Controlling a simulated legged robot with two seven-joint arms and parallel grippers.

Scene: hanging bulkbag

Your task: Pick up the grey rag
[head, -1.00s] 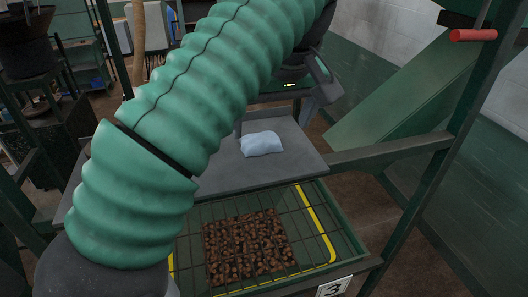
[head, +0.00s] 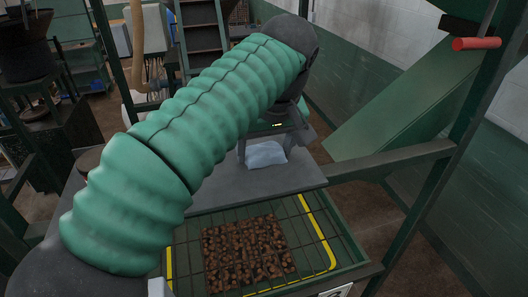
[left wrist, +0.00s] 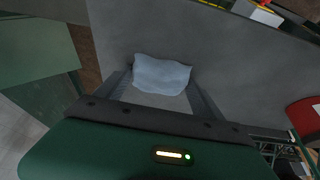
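The grey rag (head: 265,154), a pale blue-grey crumpled cloth, lies on the dark grey shelf (head: 240,183) in the head view. My left gripper (head: 270,150) is above and behind it, its fingers pointing down at either side of the rag. In the left wrist view the rag (left wrist: 162,74) lies between and just beyond the two spread fingertips (left wrist: 160,88). The left gripper is open and holds nothing; whether a finger touches the rag I cannot tell. My right gripper is not in view.
Below the shelf is a green tray with a wire grid (head: 318,230) over brown lumps (head: 240,255). A green post (head: 440,165) with a red handle (head: 476,43) stands at the right. A sloping green panel (head: 395,110) is behind. A red round object (left wrist: 306,118) shows in the left wrist view.

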